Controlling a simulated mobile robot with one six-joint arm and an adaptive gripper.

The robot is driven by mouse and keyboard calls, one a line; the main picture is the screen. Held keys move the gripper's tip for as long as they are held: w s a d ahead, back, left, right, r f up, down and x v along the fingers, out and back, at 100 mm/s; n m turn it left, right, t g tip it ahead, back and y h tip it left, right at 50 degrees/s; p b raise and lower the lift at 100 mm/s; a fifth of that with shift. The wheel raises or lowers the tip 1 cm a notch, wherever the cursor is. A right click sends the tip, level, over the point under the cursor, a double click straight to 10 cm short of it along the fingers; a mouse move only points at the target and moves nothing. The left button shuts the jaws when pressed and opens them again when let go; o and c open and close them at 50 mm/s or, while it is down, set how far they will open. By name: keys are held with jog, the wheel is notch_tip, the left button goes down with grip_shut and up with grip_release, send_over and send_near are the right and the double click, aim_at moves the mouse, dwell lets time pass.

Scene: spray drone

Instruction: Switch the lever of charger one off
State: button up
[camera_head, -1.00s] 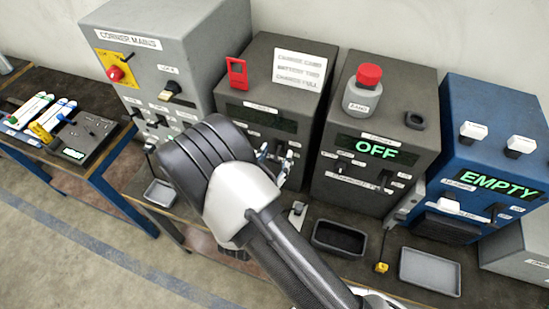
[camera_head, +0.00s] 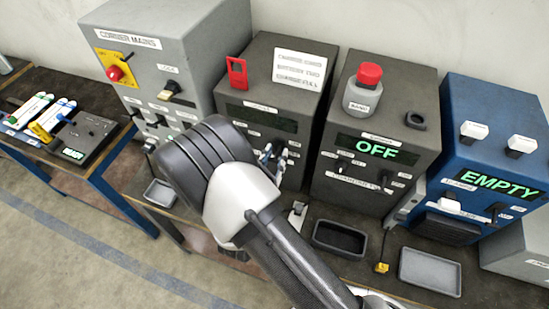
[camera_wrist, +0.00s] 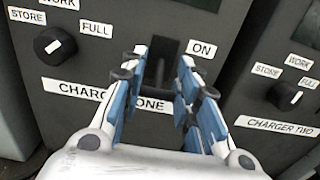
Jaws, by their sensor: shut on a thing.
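Charger one (camera_head: 235,108) is a dark grey box with a dark display; its label (camera_wrist: 138,101) shows in the wrist view, partly covered by my gripper. My gripper (camera_wrist: 163,72) is at its front panel, with blue-padded fingers on either side of the black lever (camera_wrist: 161,62). It is shut on the lever. The ON label (camera_wrist: 202,49) is at the upper right of the lever. No OFF label is visible there, and the lever's exact position is hard to tell. In the head view, my gripper (camera_head: 271,157) reaches the panel and hides the lever.
A knob (camera_wrist: 48,46) with STORE and FULL labels is left of the lever. Charger two (camera_head: 415,140), reading OFF, stands close on the right. The grey Corner Mains box (camera_head: 200,40) is on the left. Trays (camera_head: 430,271) lie on the bench in front.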

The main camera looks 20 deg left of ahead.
jog(key=shift+f+t+b, duration=0.5)
jog(key=shift+f+b, duration=0.05)
jog(key=shift+b, duration=0.7)
jog(key=t+b, duration=0.1)
jog(key=b, duration=0.2)
jog(key=shift+w+d+f+t, duration=0.15)
jog(key=shift+f+t, duration=0.1)
jog(key=shift+t, duration=0.15)
jog(key=shift+h, duration=0.3)
jog(key=shift+r, duration=0.1)
jog(key=o, duration=0.8)
jog(key=shift+w, duration=0.1)
jog(key=shift+o, duration=1.4)
jog(key=shift+r, duration=0.1)
